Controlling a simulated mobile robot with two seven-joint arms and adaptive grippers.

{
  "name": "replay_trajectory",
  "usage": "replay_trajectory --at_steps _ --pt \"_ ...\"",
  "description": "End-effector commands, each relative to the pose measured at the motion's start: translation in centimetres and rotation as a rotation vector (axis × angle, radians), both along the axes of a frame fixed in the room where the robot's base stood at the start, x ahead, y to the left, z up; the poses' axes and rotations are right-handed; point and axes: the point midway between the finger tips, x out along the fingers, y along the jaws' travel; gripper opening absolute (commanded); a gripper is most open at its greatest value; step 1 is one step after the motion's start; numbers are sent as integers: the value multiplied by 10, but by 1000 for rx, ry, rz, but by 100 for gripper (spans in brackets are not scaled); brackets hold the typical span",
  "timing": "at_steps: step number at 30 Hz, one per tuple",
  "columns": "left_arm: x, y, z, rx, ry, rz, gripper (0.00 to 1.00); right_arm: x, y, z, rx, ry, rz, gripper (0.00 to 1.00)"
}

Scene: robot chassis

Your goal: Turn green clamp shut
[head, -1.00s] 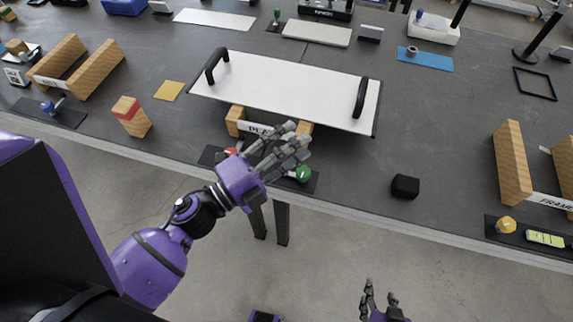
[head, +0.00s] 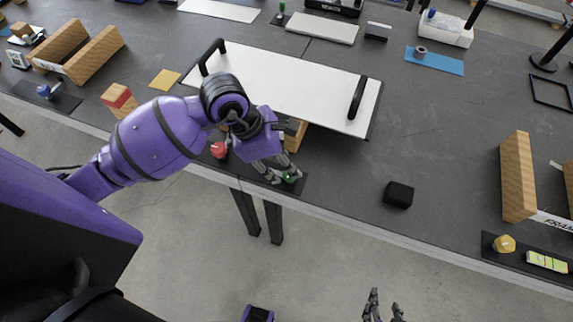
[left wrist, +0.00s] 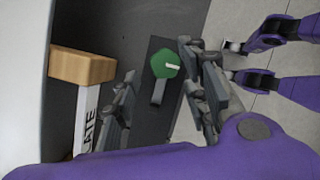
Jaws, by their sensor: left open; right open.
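The green clamp (head: 291,176) is a green knob on a dark plate near the table's front edge. In the left wrist view the green clamp (left wrist: 166,63) shows a pale mark on its top and a grey bar beside it. My left gripper (head: 280,172) is open, close to the clamp and partly covering it in the head view. In the left wrist view my left gripper (left wrist: 160,85) has its fingers on both sides of the clamp; I cannot tell whether they touch it. My right gripper (head: 384,305) is open and empty at the bottom, off the table front.
A red knob (head: 218,150) sits left of my left gripper. A white board (head: 290,85) with black handles lies behind, over wooden blocks. A black cube (head: 398,194) stands to the right. The table around the cube is clear.

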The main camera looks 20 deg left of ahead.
Motion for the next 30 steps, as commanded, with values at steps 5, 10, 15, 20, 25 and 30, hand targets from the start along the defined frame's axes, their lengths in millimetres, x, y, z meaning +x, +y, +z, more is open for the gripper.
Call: replay_trajectory --at_steps 5,10,15,20,25,30 --pt "3 -8 -21 -2 2 1 41 1 -1 0 -3 -1 4 41" --pt "4 -10 -27 -2 1 1 41 0 -2 0 -5 0 5 41" --pt "4 -10 -27 -2 1 1 41 0 -2 0 -5 1 6 41" --pt "4 -10 -27 -3 1 1 24 0 -2 0 -5 1 6 41" --pt "5 -10 -26 -1 -2 3 1 0 -2 0 -5 2 5 41" --pt "6 -9 -26 -1 -5 4 0 0 -2 -1 -5 2 5 41"
